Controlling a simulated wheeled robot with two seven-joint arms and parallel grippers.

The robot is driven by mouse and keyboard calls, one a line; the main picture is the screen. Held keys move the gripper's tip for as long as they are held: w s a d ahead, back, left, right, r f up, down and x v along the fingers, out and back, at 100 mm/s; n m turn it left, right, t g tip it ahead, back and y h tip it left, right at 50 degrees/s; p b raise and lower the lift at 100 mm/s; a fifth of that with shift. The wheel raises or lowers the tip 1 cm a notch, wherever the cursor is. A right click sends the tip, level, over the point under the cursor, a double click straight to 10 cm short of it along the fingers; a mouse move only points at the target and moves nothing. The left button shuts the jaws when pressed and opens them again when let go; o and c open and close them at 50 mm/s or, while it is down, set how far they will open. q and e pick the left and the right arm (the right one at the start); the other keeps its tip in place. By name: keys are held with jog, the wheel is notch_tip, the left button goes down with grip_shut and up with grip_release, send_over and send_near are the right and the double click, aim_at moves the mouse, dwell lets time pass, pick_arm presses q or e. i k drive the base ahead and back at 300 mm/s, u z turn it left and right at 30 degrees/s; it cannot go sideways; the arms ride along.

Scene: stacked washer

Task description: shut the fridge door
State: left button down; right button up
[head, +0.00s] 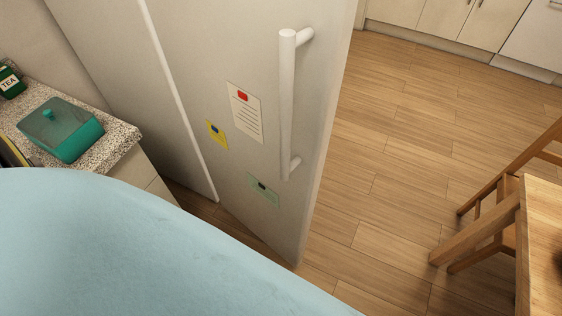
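The fridge door (235,55) is a tall pale grey-white panel in the middle of the head view. It appears to stand open, its free edge at the right and its thickness showing there. A white vertical bar handle (287,105) is fixed near that edge. A white note with a red magnet (246,115), a yellow note (217,134) and a green note (264,189) are on its face. The fridge interior is not visible. Neither of my grippers is in view.
A speckled counter (118,137) at left holds a teal lidded box (75,145) and a green tea tin (10,82). A wooden chair (485,215) and table (545,215) stand at right. Open wood floor (390,150) lies between. A pale blue surface blocks the lower left.

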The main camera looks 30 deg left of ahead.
aim_at(258, 83)
jog(key=k, duration=0.4)
jog(key=u, duration=0.8)
jog(key=i, duration=0.45)
jog(key=z, duration=0.05)
